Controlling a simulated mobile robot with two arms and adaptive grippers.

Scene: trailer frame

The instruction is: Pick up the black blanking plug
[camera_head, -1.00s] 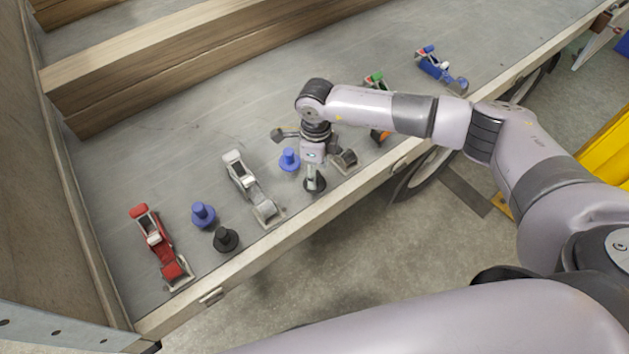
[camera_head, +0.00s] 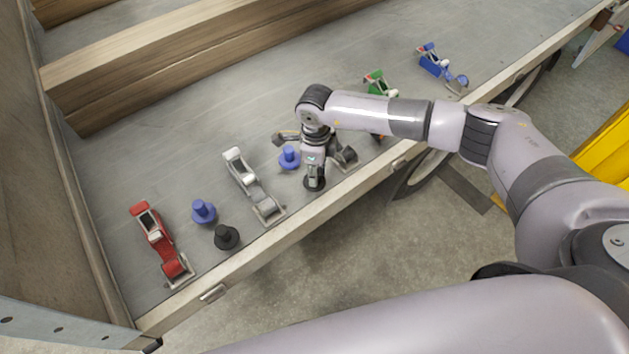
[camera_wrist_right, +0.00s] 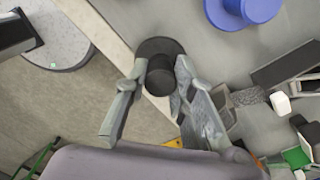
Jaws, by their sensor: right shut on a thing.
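A black blanking plug (camera_head: 314,184) with a round flange stands near the front edge of the trailer bed (camera_head: 140,165). My right gripper (camera_head: 315,173) points down over it and is shut on it. In the right wrist view this plug (camera_wrist_right: 158,48) shows between the fingertips of the right gripper (camera_wrist_right: 157,78), its flange at the bed's edge. I cannot tell whether the flange is clear of the bed. A second black plug (camera_head: 226,237) stands at the left between the red and grey-white clamps. My left gripper is not in view.
Blue plugs stand at the left (camera_head: 204,212) and just behind my right gripper (camera_head: 289,157). A red clamp (camera_head: 157,243), a grey-white clamp (camera_head: 252,185), a green clamp (camera_head: 378,82) and a blue clamp (camera_head: 437,66) lie along the bed. Wooden beams (camera_head: 170,62) lie behind.

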